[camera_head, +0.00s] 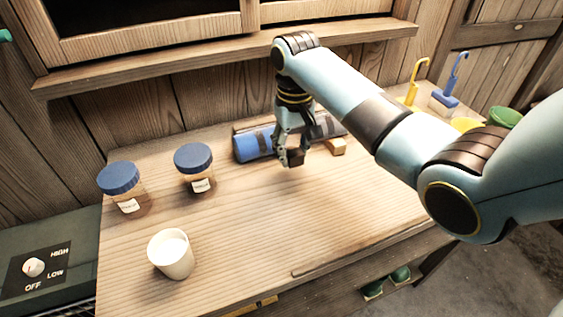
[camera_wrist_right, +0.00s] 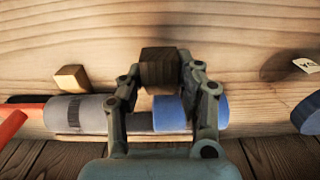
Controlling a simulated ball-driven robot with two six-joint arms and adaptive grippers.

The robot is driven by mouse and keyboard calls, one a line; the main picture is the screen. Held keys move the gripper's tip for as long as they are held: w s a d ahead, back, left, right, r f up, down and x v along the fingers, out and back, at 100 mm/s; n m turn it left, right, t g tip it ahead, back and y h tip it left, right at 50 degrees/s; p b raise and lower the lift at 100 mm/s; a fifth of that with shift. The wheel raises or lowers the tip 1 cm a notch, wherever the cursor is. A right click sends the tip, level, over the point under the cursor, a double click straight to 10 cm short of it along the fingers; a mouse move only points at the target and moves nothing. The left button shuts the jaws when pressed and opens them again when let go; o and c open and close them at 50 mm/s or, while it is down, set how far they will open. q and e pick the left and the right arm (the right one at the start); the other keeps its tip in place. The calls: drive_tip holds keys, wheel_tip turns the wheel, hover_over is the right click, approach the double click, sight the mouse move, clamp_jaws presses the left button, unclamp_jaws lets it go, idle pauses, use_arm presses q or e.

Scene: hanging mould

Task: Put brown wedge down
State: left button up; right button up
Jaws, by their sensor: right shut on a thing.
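The brown wedge (camera_wrist_right: 159,68) is a small dark brown wooden block between the fingertips of my right gripper (camera_wrist_right: 158,85) in the right wrist view. In the head view, my right gripper (camera_head: 288,158) is shut on it in front of the blue cylinder (camera_head: 254,145). The wedge also shows there as a dark block (camera_head: 295,158) low over the table (camera_head: 250,220). I cannot tell whether it touches the table. A lighter tan wedge (camera_head: 336,147) lies against the cylinder's right part; it also shows in the wrist view (camera_wrist_right: 71,78). My left gripper is not in view.
Two jars with blue lids (camera_head: 119,178) (camera_head: 193,157) stand left of the cylinder. A white cup (camera_head: 171,253) stands at the front left. Yellow and blue hooked tools (camera_head: 446,97) stand at the back right. A wooden shelf (camera_head: 230,58) overhangs the back. The table's middle front is clear.

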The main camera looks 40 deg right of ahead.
sight(283, 173)
drive_tip(key=shift+w+a+f, duration=0.25)
drive_tip(key=shift+w+f, duration=0.2)
drive_tip(key=shift+w, duration=0.1)
drive_tip(key=shift+w+a+f, duration=0.25)
drive_tip(key=shift+w+f, duration=0.2)
drive_tip(key=shift+w, duration=0.05)
wheel_tip(283, 173, down, 3)
drive_tip(key=shift+f, duration=0.55)
drive_tip(key=o, duration=1)
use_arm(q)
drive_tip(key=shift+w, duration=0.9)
